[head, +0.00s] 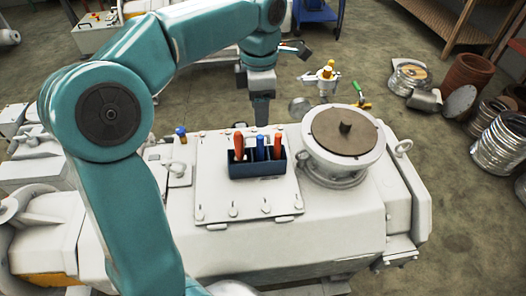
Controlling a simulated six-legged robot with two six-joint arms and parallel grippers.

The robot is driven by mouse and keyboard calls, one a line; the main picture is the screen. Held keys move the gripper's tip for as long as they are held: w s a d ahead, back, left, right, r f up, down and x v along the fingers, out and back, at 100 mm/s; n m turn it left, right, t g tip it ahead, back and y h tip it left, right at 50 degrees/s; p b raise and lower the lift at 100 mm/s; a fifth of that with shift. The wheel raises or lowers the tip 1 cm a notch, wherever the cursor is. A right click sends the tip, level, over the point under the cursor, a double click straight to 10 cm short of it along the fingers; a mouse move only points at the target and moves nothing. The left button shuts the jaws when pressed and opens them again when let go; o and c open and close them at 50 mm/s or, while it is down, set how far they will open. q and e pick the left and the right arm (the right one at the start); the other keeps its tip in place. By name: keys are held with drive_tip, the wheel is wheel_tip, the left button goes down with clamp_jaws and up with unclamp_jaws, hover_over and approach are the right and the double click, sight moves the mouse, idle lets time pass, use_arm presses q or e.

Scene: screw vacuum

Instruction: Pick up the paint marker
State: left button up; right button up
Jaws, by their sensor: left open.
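A dark blue holder (257,166) stands on the flat plate on top of the white machine. Upright in it are an orange-red handled item (239,142), a blue item (261,148) and a red item (277,144). Their lower parts are hidden in the holder, and I cannot tell which one is the paint marker. My left gripper (262,115) points down just beyond the holder in the picture, its fingers above the blue item and apart from it. It is open and holds nothing. My right gripper is not in view.
The white machine (300,243) fills the lower middle. A round brown-topped port (343,130) rises to the right of the holder. A small blue-topped fitting (181,134) stands at left. Metal coils (500,140) and pots (467,75) lie on the floor at right.

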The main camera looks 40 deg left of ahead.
sight(260, 136)
use_arm(q)
drive_tip(key=f, duration=0.1)
drive_tip(key=s+f, duration=0.1)
drive_tip(key=shift+d+f, duration=0.2)
drive_tip(key=shift+f, duration=0.2)
drive_tip(key=shift+d+f, duration=0.1)
drive_tip(key=shift+f, duration=0.25)
drive_tip(key=shift+w+f, duration=0.2)
drive_tip(key=shift+f, duration=0.15)
wheel_tip(260, 136, down, 4)
drive_tip(key=shift+f, duration=0.25)
drive_tip(key=shift+w+f, duration=0.2)
drive_tip(key=shift+f, duration=0.1)
drive_tip(key=shift+s+r, duration=0.1)
drive_tip(key=shift+s, duration=0.05)
drive_tip(key=c, duration=0.9)
clamp_jaws()
